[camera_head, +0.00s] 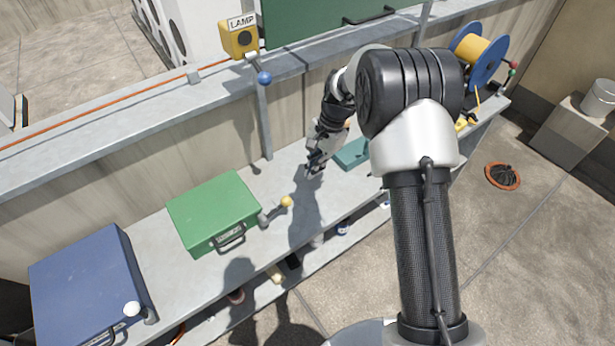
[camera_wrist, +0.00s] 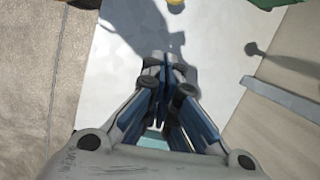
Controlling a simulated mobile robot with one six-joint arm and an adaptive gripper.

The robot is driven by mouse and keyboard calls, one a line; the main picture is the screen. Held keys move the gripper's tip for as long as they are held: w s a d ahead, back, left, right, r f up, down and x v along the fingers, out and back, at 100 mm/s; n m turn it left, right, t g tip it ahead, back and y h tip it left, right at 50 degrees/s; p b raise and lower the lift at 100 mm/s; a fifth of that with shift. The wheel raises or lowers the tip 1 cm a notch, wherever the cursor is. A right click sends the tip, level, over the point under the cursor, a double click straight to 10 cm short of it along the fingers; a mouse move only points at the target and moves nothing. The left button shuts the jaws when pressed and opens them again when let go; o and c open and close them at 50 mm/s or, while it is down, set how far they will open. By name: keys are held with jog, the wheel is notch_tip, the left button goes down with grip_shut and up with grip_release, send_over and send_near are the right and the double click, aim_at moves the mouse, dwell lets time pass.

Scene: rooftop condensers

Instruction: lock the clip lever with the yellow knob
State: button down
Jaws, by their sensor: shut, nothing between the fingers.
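The clip lever with the yellow knob (camera_head: 286,201) is at the right side of the green case (camera_head: 212,212). Its short grey arm slants out to the right from the case, ending in the knob. The yellow knob also shows, cut off, at the top edge of the wrist view (camera_wrist: 176,3), beyond the fingertips. My gripper (camera_head: 314,167) is shut and empty above the bench, behind and to the right of the knob and apart from it. In the wrist view its fingers (camera_wrist: 166,68) are together.
A blue case (camera_head: 85,280) with a white-knobbed lever (camera_head: 132,309) stands at the left. A yellow lamp box (camera_head: 240,38) with a blue-knobbed lever (camera_head: 264,77) is on the ledge behind. A teal object (camera_head: 352,154) lies right of my gripper. Bare grey bench (camera_head: 285,176) separates gripper and green case.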

jog(key=b+x, duration=0.2)
jog(key=x, duration=0.7)
jog(key=shift+f+b, duration=0.1)
jog(key=shift+b, duration=0.2)
jog(key=shift+s+a+r+b, duration=0.3)
jog(key=shift+s+a+r, duration=0.65)
jog(key=shift+s+r, duration=0.15)
jog(key=shift+s+a+r, duration=0.1)
jog(key=shift+a+r, duration=0.1)
jog(key=shift+r, duration=0.2)
jog(key=shift+s+a+r+t+h+p, duration=0.1)
jog(key=shift+r+t+h+p, duration=0.25)
jog(key=shift+p, duration=0.2)
